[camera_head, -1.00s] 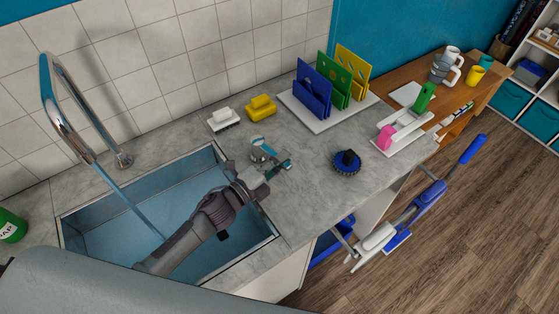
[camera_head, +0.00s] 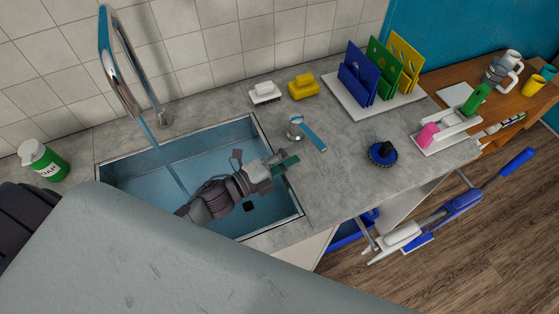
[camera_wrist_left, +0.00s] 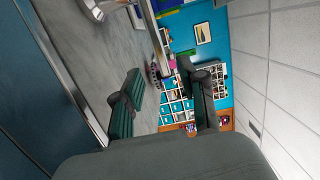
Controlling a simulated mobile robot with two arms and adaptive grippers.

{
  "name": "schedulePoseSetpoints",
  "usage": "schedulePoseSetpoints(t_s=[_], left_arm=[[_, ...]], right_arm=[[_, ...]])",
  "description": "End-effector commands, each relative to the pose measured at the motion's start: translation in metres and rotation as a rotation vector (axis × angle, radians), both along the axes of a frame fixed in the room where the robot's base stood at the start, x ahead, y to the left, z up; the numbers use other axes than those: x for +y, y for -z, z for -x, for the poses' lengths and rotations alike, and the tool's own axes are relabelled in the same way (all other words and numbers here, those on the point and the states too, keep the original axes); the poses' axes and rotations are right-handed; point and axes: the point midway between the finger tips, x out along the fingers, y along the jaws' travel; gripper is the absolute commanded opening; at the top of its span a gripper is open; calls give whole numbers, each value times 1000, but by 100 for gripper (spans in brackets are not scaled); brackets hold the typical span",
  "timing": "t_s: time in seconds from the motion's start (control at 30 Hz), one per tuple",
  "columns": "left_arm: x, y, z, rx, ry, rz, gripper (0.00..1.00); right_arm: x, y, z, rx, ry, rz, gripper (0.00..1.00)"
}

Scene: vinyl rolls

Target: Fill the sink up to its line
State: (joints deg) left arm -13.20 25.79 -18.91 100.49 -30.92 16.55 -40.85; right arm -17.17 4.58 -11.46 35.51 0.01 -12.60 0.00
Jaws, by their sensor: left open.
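The sink (camera_head: 180,154) is a blue-tinted basin set in a grey counter. A tall chrome faucet (camera_head: 112,62) stands behind it, and a stream of water (camera_head: 172,165) falls into the basin. I cannot make out the fill line or the exact water level. A chrome tap control with a blue lever (camera_head: 313,135) stands on the counter right of the sink. My left gripper (camera_head: 286,163) is open and empty over the sink's right rim, a little short of the lever and apart from it. Its spread fingers also show in the left wrist view (camera_wrist_left: 164,103). My right gripper is not visible.
A soap bottle (camera_head: 44,160) stands left of the sink. White (camera_head: 265,93) and yellow (camera_head: 303,86) brushes or sponges, a blue round brush (camera_head: 382,152) and a rack of cutting boards (camera_head: 384,72) are on the counter. Bare counter lies right of the lever.

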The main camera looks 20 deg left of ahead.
Motion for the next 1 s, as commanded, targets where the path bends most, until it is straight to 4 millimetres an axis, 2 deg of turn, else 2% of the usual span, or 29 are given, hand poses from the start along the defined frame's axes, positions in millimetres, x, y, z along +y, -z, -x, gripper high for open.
schedulePoseSetpoints(t_s=[0.1,0.3,0.87,1.0], left_arm=[[12,1,18,2,0,-1,42],[22,0,32,-1,0,-1,42],[22,-1,33,-1,0,0,42],[22,-14,33,-1,0,0,42]], right_arm=[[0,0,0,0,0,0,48],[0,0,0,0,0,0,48],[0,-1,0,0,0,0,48],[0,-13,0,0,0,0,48]])
